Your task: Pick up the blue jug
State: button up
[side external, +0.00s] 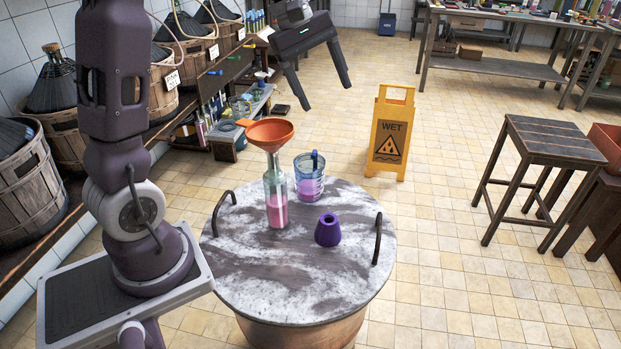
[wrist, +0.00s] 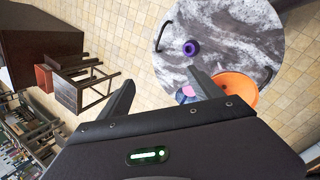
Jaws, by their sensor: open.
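The blue jug (side external: 310,178) is clear blue with pink liquid in it. It stands upright on the round marble-topped table (side external: 235,285), right of a glass bottle (side external: 276,200) holding pink liquid with an orange funnel (side external: 270,132) in its neck. My gripper (side external: 326,97) is open and empty, above the far side of the table and apart from the jug. In the wrist view the jug (wrist: 185,94) shows only partly, beside a finger that hides some of it, with the funnel (wrist: 236,88) to its right.
A purple conical piece (side external: 328,230) stands in front of the jug; it also shows in the wrist view (wrist: 190,48). Metal handles (side external: 377,240) rise at the table's edges. A yellow wet-floor sign (side external: 390,135) and a stool (side external: 545,140) stand right. The table's front is clear.

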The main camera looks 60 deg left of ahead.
jog(key=w+a+f+n, duration=0.3)
jog(key=a+f, duration=0.2)
jog(key=a, duration=0.2)
jog(key=w+a+f+n, duration=0.3)
jog(key=a+f+n, duration=0.1)
jog(key=a+f, duration=0.2)
jog(key=n, duration=0.4)
send_near(314, 157)
jog(key=w+f, duration=0.1)
jog(key=f, duration=0.2)
jog(key=w+f, duration=0.2)
jog(key=f, duration=0.2)
jog(key=w+f, duration=0.1)
jog(key=f, duration=0.3)
jog(key=shift+w+f, duration=0.15)
jog(key=shift+w, duration=0.15)
grip_shut()
